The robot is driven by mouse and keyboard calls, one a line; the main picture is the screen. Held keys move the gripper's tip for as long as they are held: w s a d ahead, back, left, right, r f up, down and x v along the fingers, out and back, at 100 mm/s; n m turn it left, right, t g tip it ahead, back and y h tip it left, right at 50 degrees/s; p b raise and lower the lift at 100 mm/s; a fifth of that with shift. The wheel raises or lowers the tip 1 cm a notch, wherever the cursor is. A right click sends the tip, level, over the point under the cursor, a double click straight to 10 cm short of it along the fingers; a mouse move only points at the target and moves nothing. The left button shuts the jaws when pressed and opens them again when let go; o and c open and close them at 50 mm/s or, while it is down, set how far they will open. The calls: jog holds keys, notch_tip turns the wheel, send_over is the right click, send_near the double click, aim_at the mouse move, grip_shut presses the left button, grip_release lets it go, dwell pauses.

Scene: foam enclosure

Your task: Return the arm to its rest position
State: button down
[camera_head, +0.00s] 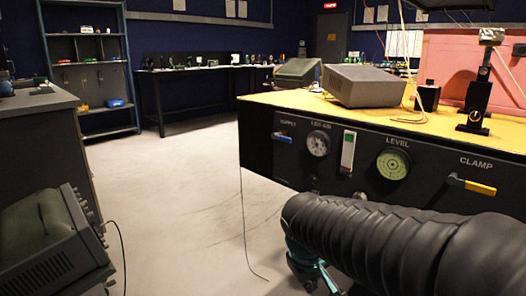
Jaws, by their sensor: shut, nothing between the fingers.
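My arm, in a black ribbed sleeve (390,240), reaches in from the lower right corner of the head view. A teal part (302,262) of it shows below the sleeve's left end, near the bottom edge. The sleeve lies in front of the lower part of the table's control panel; I cannot tell whether they touch. My gripper's fingers do not show in this view.
A yellow-topped table (290,100) with a dark panel of gauges and handles stands at the right. A grey box (361,86) sits on it. A green-grey instrument (50,245) is at lower left. The pale floor (180,185) between is clear except for a thin hanging cable (243,225).

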jog(key=s+d+r+m+t, duration=0.1)
jog(key=s+d+r+m, duration=0.1)
jog(key=s, duration=0.4)
jog(key=s+d+r+m+t+y+p, duration=0.1)
jog(key=s+d+m, duration=0.2)
jog(key=s, duration=0.4)
jog(key=shift+s+d+r+y, duration=0.3)
jog(key=shift+d+r, duration=0.05)
jog(key=shift+d, duration=0.1)
